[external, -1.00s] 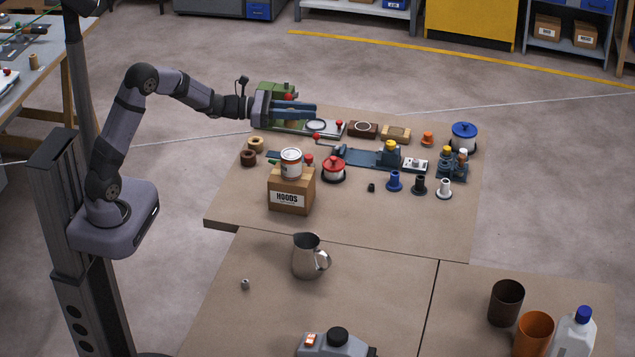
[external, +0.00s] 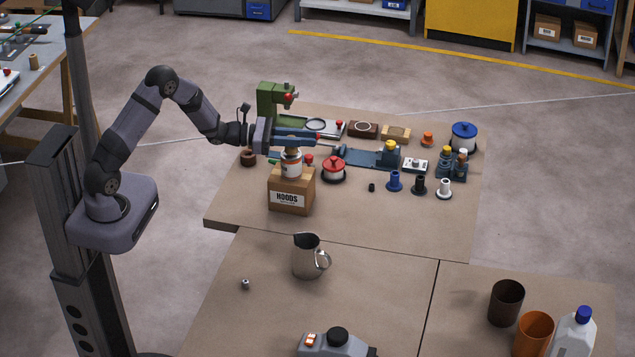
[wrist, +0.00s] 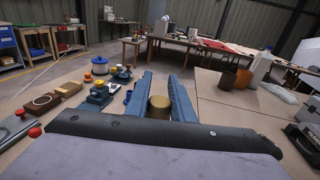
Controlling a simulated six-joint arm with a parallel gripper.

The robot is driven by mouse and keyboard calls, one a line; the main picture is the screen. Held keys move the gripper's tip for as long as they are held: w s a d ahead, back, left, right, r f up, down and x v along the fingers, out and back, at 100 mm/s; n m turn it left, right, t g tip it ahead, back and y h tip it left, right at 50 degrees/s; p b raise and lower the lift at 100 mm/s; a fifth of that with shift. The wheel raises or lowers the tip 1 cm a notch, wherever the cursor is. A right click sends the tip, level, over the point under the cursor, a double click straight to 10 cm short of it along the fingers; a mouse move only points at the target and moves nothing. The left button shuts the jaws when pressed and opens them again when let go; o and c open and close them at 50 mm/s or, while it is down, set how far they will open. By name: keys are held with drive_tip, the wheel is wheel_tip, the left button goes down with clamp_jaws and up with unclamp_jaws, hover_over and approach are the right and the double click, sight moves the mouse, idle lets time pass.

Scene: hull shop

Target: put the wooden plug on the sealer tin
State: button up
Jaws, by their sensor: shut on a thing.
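My gripper (external: 312,139) is shut on the wooden plug, a short tan-brown cylinder (wrist: 159,108) seen between the two blue fingers in the wrist view. I cannot tell whether the plug touches the tin.
A green press (external: 275,103) stands behind my gripper. Blue, black and white spools line the right side. A metal jug (external: 307,256) stands in front; the table front is mostly clear.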

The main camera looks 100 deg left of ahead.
drive_tip(key=shift+f, duration=0.3)
drive_tip(key=shift+f, duration=0.2)
drive_tip(key=o, duration=1)
drive_tip(key=shift+s+r, duration=0.15)
drive_tip(key=shift+r, duration=0.05)
drive_tip(key=b+v, duration=0.3)
drive_tip(key=v, duration=0.8)
drive_tip(key=shift+s, duration=0.4)
drive_tip(key=shift+d, duration=0.1)
